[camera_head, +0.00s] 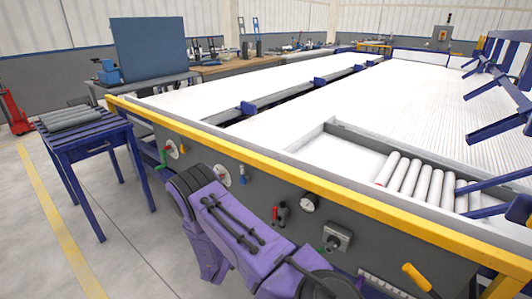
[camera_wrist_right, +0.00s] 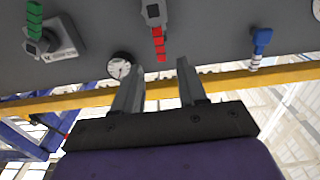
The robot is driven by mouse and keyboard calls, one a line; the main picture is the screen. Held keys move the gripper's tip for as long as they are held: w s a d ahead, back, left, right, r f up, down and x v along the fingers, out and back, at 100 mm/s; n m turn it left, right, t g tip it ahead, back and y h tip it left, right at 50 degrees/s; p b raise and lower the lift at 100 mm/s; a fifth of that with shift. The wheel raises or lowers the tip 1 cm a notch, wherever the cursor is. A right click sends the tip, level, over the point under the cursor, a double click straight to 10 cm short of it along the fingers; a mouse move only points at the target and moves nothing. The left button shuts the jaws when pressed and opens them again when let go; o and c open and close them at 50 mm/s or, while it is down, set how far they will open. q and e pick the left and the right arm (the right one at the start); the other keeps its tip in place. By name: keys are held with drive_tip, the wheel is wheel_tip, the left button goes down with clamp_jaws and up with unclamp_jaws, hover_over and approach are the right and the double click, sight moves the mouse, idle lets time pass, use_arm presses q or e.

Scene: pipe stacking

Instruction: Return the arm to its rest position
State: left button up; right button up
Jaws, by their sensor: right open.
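Several pale pipes (camera_head: 408,178) lie side by side in a recessed bay of the large machine at the right of the head view. A few grey pipes (camera_head: 68,117) lie on a blue slatted stand (camera_head: 85,143) at the left. In the right wrist view my right gripper (camera_wrist_right: 158,76) is open, with nothing between its fingers. It faces the machine's grey side panel, near a gauge (camera_wrist_right: 120,65) and a red lever (camera_wrist_right: 158,42). My purple arm shows in the lower middle of the head view, but no gripper jaws are visible there. My left gripper is not in view.
A yellow rail (camera_head: 290,172) runs along the machine's near edge. Valves and knobs stick out of the panel (camera_head: 262,192), including a blue valve (camera_wrist_right: 262,40). Blue arms (camera_head: 497,125) stand at the right. Floor (camera_head: 120,255) between the stand and machine is clear.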

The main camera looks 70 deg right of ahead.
drive_tip(key=shift+a, duration=0.25)
idle(0.4)
drive_tip(key=w+a+f+n+t+y+p, duration=0.25)
drive_tip(key=a+f+n+t+y, duration=0.55)
drive_tip(key=a, duration=0.4)
drive_tip(key=s+a+n+y+p, duration=0.2)
drive_tip(key=s+a+n+y, duration=0.1)
drive_tip(key=s+a, duration=0.3)
drive_tip(key=s+a+r+n+y+p, duration=0.1)
drive_tip(key=s+a+n+y+p, duration=0.1)
drive_tip(key=s+a, duration=0.4)
drive_tip(key=a+n+p, duration=0.1)
drive_tip(key=a, duration=0.4)
drive_tip(key=shift+r+n+y, duration=0.2)
drive_tip(key=shift+n+y, duration=0.1)
drive_tip(key=shift+y, duration=0.1)
